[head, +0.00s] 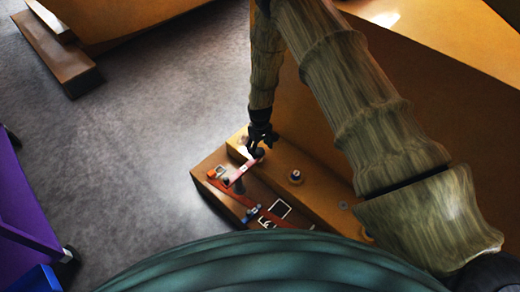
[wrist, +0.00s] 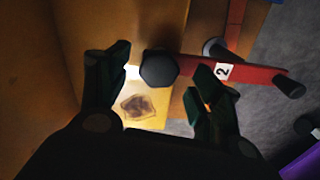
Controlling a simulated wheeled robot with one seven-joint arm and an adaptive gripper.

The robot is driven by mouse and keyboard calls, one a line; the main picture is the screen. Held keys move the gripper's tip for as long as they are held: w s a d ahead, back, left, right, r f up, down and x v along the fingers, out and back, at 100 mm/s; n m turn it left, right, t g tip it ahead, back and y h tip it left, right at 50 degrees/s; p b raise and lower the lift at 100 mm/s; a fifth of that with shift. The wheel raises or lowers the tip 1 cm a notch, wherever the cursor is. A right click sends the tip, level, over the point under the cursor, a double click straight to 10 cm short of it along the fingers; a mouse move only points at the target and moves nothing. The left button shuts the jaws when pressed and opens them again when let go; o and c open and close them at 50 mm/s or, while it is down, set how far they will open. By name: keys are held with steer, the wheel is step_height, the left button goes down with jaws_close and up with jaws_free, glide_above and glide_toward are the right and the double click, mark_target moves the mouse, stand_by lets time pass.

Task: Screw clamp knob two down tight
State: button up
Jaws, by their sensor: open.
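In the wrist view, a dark faceted knob (wrist: 159,69) sits at the left end of a red clamp bar (wrist: 258,78) that carries a white label "2" (wrist: 222,71). My gripper (wrist: 162,72) is open. One finger is left of the knob and the other is right of it, across the bar; whether either touches the knob I cannot tell. In the head view, my gripper (head: 261,142) is above the far end of the clamp bar (head: 242,171), at the knob (head: 259,153). The knob's underside and thread are hidden.
A pale yellow plate with a brown patch (wrist: 138,104) lies below the knob. A wooden fixture base (head: 207,184) holds a red strip, white markings and small fittings. A round fitting (head: 296,176) stands on the orange-brown surface to the right. A purple cart (head: 22,205) is at the left; grey floor is clear between.

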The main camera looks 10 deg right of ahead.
mark_target(260, 151)
steer(key=shift+r, duration=2.8)
steer(key=shift+w, duration=0.1)
steer(key=shift+f+n+b, duration=0.1)
steer(key=shift+n+b, duration=0.3)
steer(key=shift+b, duration=0.3)
steer(key=n+b, duration=0.2)
steer(key=b, duration=0.1)
steer(key=shift+w+r+n, duration=0.15)
steer(key=shift+r+n, duration=0.05)
steer(key=shift+n, duration=0.2)
step_height(260, 151, down, 8)
steer(key=n+b, duration=0.6)
steer(key=b, duration=0.2)
steer(key=shift+a+n, duration=0.1)
steer(key=shift+n, duration=0.2)
steer(key=shift+c, duration=0.5)
